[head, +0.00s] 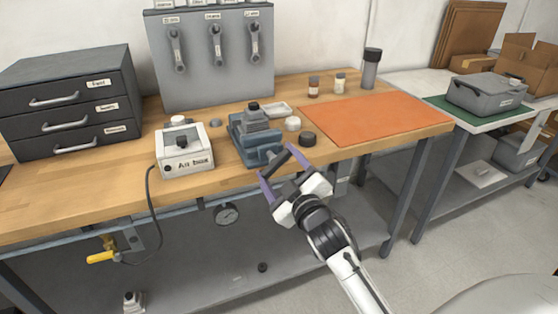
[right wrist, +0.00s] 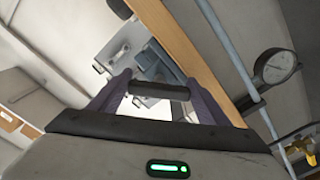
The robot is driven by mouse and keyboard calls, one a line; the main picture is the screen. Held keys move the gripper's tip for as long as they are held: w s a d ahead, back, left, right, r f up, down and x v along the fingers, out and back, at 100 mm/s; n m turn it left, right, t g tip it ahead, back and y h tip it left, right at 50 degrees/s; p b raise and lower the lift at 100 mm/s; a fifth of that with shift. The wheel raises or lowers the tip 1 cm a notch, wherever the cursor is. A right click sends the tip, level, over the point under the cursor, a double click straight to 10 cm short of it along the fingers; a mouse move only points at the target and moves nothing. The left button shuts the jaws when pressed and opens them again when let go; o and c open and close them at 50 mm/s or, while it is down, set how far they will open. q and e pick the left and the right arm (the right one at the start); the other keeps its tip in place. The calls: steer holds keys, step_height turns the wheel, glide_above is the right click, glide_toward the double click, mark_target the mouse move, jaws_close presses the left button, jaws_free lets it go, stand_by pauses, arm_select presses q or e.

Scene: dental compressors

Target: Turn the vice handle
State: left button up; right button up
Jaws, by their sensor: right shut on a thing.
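The blue-grey vice (head: 250,147) stands at the front edge of the wooden workbench, with a stepped grey part and a dark knob on top. Its dark bar handle (head: 279,160) is at the front, tilted in the head view. My right gripper (head: 281,174) reaches up from the lower right, its two purple fingers at the two ends of the handle. In the right wrist view the handle (right wrist: 158,90) spans between the fingers, and the gripper is shut on it lengthwise. My left gripper is in neither view.
An air dryer box (head: 185,158) with a cable stands left of the vice. A dark round cap (head: 308,139) and an orange mat (head: 375,117) lie to the right. A gauge (head: 227,214) hangs below the bench edge. A drawer unit (head: 75,105) stands at left.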

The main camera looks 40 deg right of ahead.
steer(key=shift+m+p, duration=0.45)
steer(key=shift+m, duration=0.65)
steer(key=o, duration=1.1)
steer(key=shift+c, duration=0.2)
steer(key=v, duration=1)
steer(key=shift+s, duration=0.15)
steer(key=shift+a+f, duration=0.1)
steer(key=shift+a, duration=0.1)
